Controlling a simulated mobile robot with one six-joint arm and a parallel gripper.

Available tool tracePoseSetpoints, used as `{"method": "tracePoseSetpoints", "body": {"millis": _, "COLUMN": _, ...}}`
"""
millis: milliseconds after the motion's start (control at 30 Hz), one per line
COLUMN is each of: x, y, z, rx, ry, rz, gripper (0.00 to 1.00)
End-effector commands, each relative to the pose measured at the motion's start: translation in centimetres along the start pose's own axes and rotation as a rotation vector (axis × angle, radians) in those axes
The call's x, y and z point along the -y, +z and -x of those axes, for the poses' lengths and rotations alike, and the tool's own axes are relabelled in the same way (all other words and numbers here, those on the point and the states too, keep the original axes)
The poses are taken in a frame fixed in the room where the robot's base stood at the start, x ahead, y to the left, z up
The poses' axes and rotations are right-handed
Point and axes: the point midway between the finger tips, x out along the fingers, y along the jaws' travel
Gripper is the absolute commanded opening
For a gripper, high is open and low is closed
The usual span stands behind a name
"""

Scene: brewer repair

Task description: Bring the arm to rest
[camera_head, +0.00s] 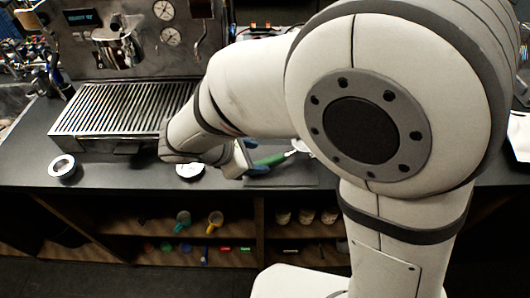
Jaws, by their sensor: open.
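My white arm (255,85) reaches from the right foreground over the counter, bent at the elbow with its wrist low. My gripper (236,165) is at its end, just above or at the dark counter, partly hidden by the wrist. It is open, and I see nothing held between its fingers. A green-handled tool (270,160) lies just right of the gripper. A small round white and metal piece (189,170) lies just left of it; I cannot tell if the gripper touches either.
The steel brewer (130,50) with its slatted drip tray (120,108) stands at the back left. Shelves below hold mugs (214,222) and small coloured items.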

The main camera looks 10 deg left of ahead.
Motion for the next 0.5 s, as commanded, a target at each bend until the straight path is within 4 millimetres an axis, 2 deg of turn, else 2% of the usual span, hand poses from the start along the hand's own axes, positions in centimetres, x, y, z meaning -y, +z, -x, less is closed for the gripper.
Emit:
{"method": "tracePoseSetpoints", "body": {"millis": 167, "x": 0.0, "y": 0.1, "z": 0.6, "rx": -0.001, "ry": -0.001, "rz": -0.002, "gripper": 0.53}}
{"method": "tracePoseSetpoints", "body": {"millis": 267, "x": 0.3, "y": 1.0, "z": 0.2, "rx": -0.012, "ry": -0.023, "rz": -0.043, "gripper": 0.53}}
{"method": "tracePoseSetpoints", "body": {"millis": 367, "x": 1.1, "y": 3.5, "z": -0.9, "rx": -0.043, "ry": -0.084, "rz": -0.166, "gripper": 0.53}}
{"method": "tracePoseSetpoints", "body": {"millis": 500, "x": 3.8, "y": 8.6, "z": -3.0, "rx": -0.113, "ry": -0.221, "rz": -0.466, "gripper": 0.53}}
